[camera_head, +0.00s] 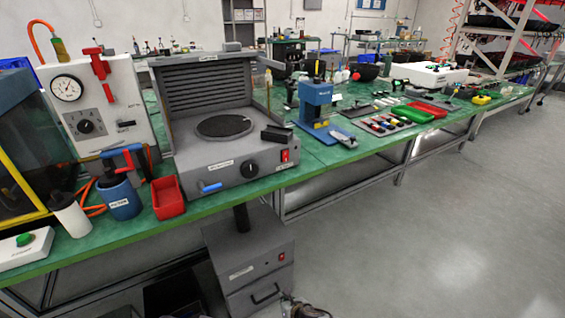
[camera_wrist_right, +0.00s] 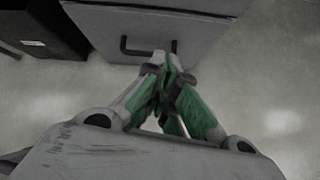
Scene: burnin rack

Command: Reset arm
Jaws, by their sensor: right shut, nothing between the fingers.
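My right gripper (camera_wrist_right: 172,90) shows in the right wrist view with its green-padded fingers together and nothing between them. It points at the floor in front of a grey cabinet (camera_wrist_right: 150,30) with a dark handle. In the head view a small part of my right gripper (camera_head: 300,306) shows at the bottom edge, low in front of the same grey cabinet (camera_head: 245,262) and below the bench top. My left gripper does not show in either view.
A green-topped bench (camera_head: 320,152) runs from left to back right. A grey hooded machine (camera_head: 235,170), a red bin (camera_head: 168,198), a blue cup (camera_head: 119,200) and a blue press (camera_head: 316,103) stand on it. The floor (camera_head: 440,230) to the right is clear.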

